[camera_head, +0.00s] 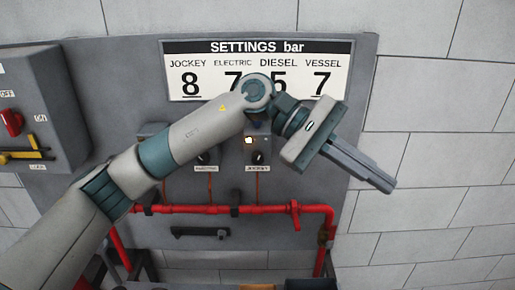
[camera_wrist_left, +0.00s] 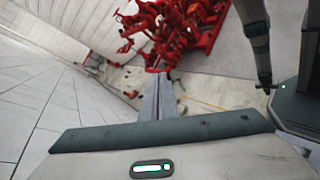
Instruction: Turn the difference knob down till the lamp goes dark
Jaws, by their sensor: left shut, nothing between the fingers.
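My left arm crosses the head view from the lower left. Its gripper (camera_head: 385,182) is shut and empty, pointing down and right, to the right of the switch units and over the panel's right edge. In the left wrist view the shut fingers (camera_wrist_left: 162,92) point away from the camera. A small lamp (camera_head: 248,140) glows warm white on the unit labelled JOCKEY. A black knob (camera_head: 259,158) sits just below it. Another dark knob (camera_head: 204,158) is on the unit to its left, partly behind my arm. I cannot tell which is the difference knob.
A red pipe (camera_head: 240,209) runs below the units. A grey box with a red switch (camera_head: 12,122) is at left. The wall at right is bare.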

